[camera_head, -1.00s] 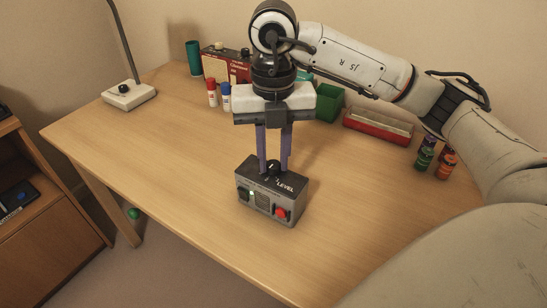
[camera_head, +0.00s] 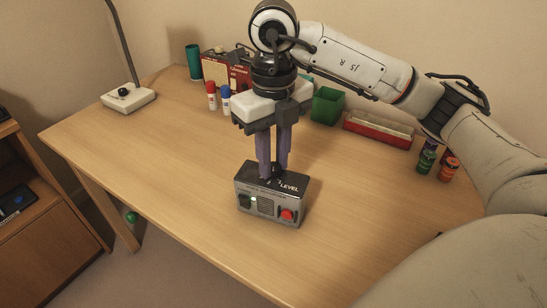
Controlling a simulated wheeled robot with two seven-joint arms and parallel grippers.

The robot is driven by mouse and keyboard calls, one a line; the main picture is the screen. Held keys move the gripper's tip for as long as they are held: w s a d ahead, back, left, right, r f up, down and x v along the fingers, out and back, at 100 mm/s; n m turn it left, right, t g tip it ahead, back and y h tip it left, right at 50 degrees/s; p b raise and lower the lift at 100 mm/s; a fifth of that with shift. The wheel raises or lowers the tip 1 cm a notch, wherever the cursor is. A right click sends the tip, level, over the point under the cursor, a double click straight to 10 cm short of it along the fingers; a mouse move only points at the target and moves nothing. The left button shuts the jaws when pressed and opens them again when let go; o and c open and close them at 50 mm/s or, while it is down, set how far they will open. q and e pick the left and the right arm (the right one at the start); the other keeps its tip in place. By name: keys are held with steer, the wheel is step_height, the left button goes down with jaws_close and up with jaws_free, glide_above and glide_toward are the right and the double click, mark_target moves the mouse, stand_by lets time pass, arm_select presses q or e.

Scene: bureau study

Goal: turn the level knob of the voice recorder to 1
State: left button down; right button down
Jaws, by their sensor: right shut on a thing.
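The voice recorder (camera_head: 265,207) stands on the wooden desk, a grey box with a dark top, a speaker grille, a dark button and a red button on its front. Its top bears the word LEVEL. My right gripper (camera_head: 273,174) points straight down at the top of the recorder, with its two purple fingers shut on the level knob. The fingers hide most of the knob, and I cannot read its setting. My left gripper is not in view.
Red and blue markers (camera_head: 225,98), a green cup (camera_head: 327,106), a red tray (camera_head: 379,130) and small jars (camera_head: 448,166) stand behind and to the right. A lamp base (camera_head: 128,98) is at the back left. The desk's left and front are clear.

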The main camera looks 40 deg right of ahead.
mark_target(274, 166)
stand_by(0.5)
stand_by(0.3)
steer(key=c, duration=1.5)
jaws_free()
step_height(274, 166, up, 10)
steer(key=p, duration=0.3)
steer(key=shift+r, duration=0.15)
